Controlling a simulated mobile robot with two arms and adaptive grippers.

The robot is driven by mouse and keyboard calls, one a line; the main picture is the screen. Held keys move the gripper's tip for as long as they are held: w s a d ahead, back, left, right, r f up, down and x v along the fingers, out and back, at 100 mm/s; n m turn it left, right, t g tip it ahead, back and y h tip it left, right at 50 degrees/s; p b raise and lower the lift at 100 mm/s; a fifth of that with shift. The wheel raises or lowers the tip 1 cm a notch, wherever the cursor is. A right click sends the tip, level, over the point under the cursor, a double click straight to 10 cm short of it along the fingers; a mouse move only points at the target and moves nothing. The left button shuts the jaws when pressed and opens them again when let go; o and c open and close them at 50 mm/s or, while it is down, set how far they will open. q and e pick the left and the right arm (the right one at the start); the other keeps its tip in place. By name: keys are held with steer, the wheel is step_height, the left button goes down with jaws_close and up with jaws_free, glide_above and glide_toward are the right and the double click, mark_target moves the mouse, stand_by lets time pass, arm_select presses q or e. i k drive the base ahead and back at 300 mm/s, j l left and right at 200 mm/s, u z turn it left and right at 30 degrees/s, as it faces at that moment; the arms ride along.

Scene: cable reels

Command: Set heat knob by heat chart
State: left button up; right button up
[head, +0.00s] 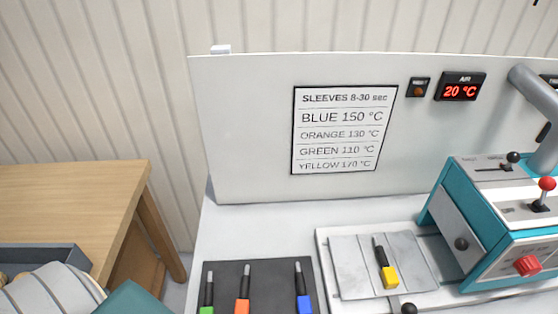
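The heat chart (343,130) is on the white back panel. It reads SLEEVES 8-30 sec, BLUE 150 °C, ORANGE 130 °C, GREEN 110 °C, YELLOW 170 °C. A red knob (528,265) is on the front of the teal and white machine (458,205) at the right. Its exact setting cannot be read. The AIR display (459,87) shows 20 °C in red. A black cable end with a yellow sleeve (390,277) lies on the metal plate (349,263) left of the machine.
Cable ends with green (206,310), orange (242,305) and blue (304,303) sleeves lie on a dark mat (272,272). A red-topped lever (547,184) and a black-topped lever (513,157) stand on the machine. A wooden table (70,190) is at the left.

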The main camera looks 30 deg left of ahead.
mark_target(527, 266)
steer(key=u, duration=0.55)
steer(key=z, duration=1.4)
